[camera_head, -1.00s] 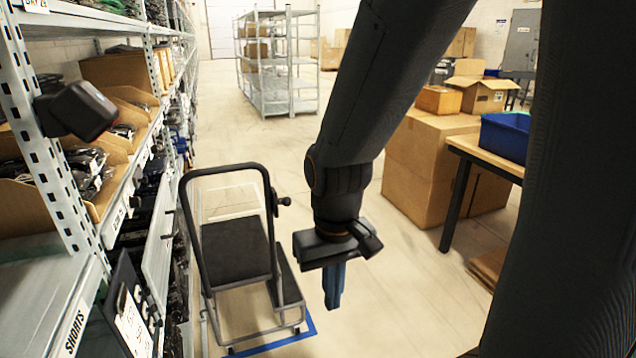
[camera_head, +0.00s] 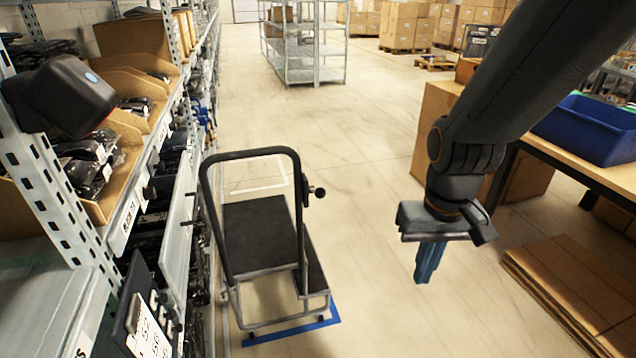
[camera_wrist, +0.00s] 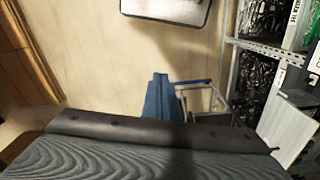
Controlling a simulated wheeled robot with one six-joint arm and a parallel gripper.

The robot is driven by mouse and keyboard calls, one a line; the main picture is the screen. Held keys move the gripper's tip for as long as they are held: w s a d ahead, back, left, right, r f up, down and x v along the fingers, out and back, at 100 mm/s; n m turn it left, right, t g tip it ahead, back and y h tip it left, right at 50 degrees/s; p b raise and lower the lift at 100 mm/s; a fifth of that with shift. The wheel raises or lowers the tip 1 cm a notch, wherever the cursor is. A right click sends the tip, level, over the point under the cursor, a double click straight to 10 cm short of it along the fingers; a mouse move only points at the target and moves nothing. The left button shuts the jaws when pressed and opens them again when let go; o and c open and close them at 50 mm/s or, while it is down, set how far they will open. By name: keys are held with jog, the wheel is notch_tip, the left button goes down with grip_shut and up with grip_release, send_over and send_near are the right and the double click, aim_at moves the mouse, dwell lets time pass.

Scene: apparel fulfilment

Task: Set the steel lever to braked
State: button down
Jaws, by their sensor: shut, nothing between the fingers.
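A trolley (camera_head: 256,268) with a dark deck and a tall black hoop handle (camera_head: 207,205) stands on the floor left of centre. A small lever with a dark round knob (camera_head: 319,192) sticks out to the right from the handle's right upright. Its exact setting is too small to tell. My gripper (camera_head: 424,275) hangs to the right of the trolley, apart from the lever, its blue fingers shut and empty, pointing down. In the wrist view the fingers (camera_wrist: 158,98) are together, and part of a metal frame (camera_wrist: 213,92) shows behind them. The lever cannot be made out there.
Shelving with bins (camera_head: 120,215) lines the left side, close to the trolley. A table with a blue tote (camera_head: 590,130) and flat cardboard (camera_head: 575,290) lie on the right. Blue floor tape (camera_head: 290,332) runs under the trolley. Floor between trolley and table is clear.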

jog(key=w+a+n+t+p, duration=0.1)
jog(key=w+n+t+p, duration=0.1)
jog(key=w, duration=0.4)
jog(key=n+t+y+p, duration=0.5)
jog(key=n+t+p, duration=0.2)
jog(key=t+p, duration=0.1)
send_near(316, 191)
notch_tip(316, 191, up, 5)
jog(key=w+a, duration=0.2)
jog(key=shift+w+a+f, duration=0.1)
jog(key=shift+a+f, duration=0.05)
jog(key=w+f+p, duration=0.1)
jog(key=w+f, duration=0.1)
jog(key=w+a+f+p, duration=0.1)
jog(key=w+f, duration=0.1)
jog(key=w+a+f+p, duration=0.1)
jog(key=w+f+p, duration=0.1)
jog(key=shift+f, duration=0.35)
jog(key=shift+s+d+f+p, duration=0.3)
jog(key=shift+d+f, duration=0.1)
jog(key=shift+f, duration=0.05)
jog(key=shift+f, duration=0.1)
